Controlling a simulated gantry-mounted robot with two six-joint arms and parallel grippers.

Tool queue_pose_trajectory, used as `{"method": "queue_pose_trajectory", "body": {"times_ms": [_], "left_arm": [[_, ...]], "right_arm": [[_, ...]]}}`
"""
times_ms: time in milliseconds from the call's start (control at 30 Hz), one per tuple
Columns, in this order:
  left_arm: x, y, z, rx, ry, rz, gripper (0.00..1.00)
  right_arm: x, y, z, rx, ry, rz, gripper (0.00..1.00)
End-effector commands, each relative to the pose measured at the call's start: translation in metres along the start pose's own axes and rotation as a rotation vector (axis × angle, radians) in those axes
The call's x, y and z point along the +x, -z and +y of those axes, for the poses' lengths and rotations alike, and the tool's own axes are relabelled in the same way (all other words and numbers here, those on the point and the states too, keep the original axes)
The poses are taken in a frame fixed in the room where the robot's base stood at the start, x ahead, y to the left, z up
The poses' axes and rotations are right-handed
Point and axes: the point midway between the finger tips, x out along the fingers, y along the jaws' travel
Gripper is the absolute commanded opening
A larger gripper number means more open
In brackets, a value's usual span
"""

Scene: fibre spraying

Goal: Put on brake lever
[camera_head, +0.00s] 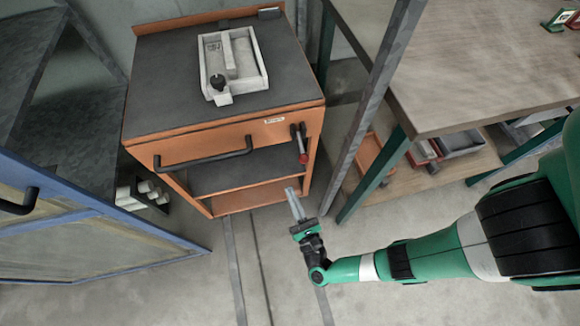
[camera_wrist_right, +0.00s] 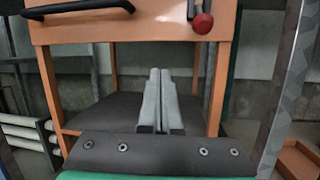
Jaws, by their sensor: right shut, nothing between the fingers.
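The brake lever, with a red knob (camera_head: 303,158) on a dark metal arm, hangs on the right of the front panel of an orange trolley (camera_head: 226,132). The red knob also shows in the right wrist view (camera_wrist_right: 202,23), at the top right of centre. My right gripper (camera_head: 293,193) is shut and empty, in front of the trolley, below and slightly left of the knob and apart from it. In the right wrist view its two grey fingers (camera_wrist_right: 161,84) lie together, pointing at the trolley's open shelves. My left gripper is not in view.
A grey tray (camera_head: 259,58) with small parts sits on the dark trolley top. A black handle (camera_head: 203,154) crosses the trolley front. A workbench (camera_head: 460,60) with green legs stands at right, a blue-framed gate (camera_head: 90,220) at left. The floor before the trolley is clear.

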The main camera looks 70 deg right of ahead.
Motion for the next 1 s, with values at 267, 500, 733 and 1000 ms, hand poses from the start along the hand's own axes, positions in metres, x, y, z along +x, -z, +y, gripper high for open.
{"method": "queue_pose_trajectory", "body": {"times_ms": [267, 500, 733, 1000], "left_arm": [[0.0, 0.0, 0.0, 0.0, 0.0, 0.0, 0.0], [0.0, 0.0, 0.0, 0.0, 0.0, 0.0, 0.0], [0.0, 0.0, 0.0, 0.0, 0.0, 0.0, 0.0], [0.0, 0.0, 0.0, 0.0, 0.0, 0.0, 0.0]], "right_arm": [[-0.022, 0.008, -0.055, 0.028, 0.084, -0.019, 0.0], [-0.021, 0.008, -0.054, 0.028, 0.084, -0.019, 0.0], [-0.005, 0.007, -0.056, 0.029, 0.089, -0.019, 0.0], [0.044, 0.006, -0.061, 0.028, 0.093, -0.021, 0.0]]}}
